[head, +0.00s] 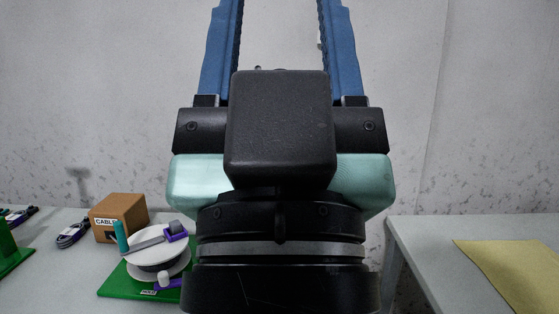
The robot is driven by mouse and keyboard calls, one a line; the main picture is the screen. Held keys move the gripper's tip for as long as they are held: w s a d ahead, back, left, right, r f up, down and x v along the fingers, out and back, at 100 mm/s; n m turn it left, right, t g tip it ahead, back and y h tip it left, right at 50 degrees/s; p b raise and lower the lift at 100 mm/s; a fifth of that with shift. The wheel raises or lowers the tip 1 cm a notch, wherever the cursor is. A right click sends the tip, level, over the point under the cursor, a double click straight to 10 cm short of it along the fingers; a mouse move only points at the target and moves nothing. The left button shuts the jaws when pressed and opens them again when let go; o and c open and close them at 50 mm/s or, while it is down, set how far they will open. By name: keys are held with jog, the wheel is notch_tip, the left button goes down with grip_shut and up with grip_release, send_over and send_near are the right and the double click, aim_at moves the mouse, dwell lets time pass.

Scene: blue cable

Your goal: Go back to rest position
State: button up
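My gripper (280,12) is raised upright in the middle of the head view. Its two blue fingers point up and stand wide apart, with only the grey wall visible between them. Their tips run to the top edge of the picture. I see nothing held between the fingers. The dark wrist and gripper body fill the middle and lower part of the view and hide what lies behind them. No blue cable can be made out clearly.
On the left table (45,285) stand a cardboard box (122,215) marked "CABLE", a white spool (158,256) on a green board (118,284), and a dark cable bundle (72,235). A right table (425,250) bears a yellow mat (510,270).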

notch_tip(320, 180, up, 25)
jog(key=p, duration=2.2)
jog(key=shift+f+p, duration=0.15)
jog(key=shift+p, duration=0.2)
